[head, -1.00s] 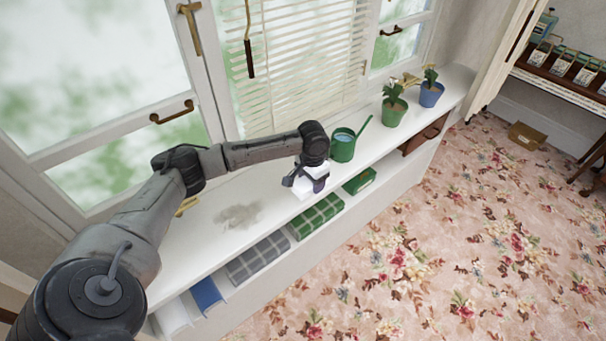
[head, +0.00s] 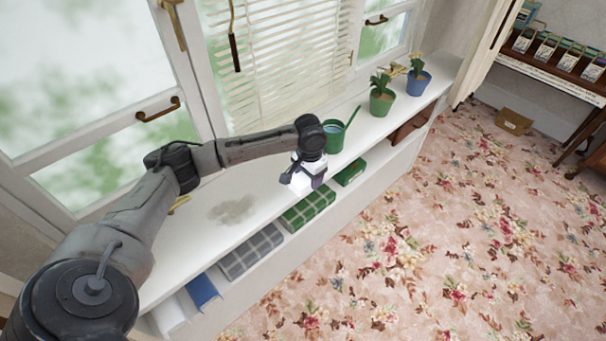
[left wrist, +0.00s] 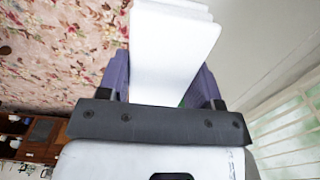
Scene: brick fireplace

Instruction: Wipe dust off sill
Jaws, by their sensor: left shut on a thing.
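The white sill (head: 262,178) runs under the window. A grey dust patch (head: 231,211) lies on it, to the left of my left gripper. My left gripper (head: 303,181) is shut on a white folded cloth (head: 297,184) near the sill's front edge. In the left wrist view the white cloth (left wrist: 168,50) sits between the two purple fingers of the gripper (left wrist: 165,85). I cannot tell whether the cloth touches the sill. My right gripper is not in view.
A green watering can (head: 334,134) stands on the sill just behind and right of my left gripper. Two potted plants, green (head: 381,101) and blue (head: 418,83), stand further right. Boxes and books fill the shelf below. A brass window handle (head: 158,110) is at the left.

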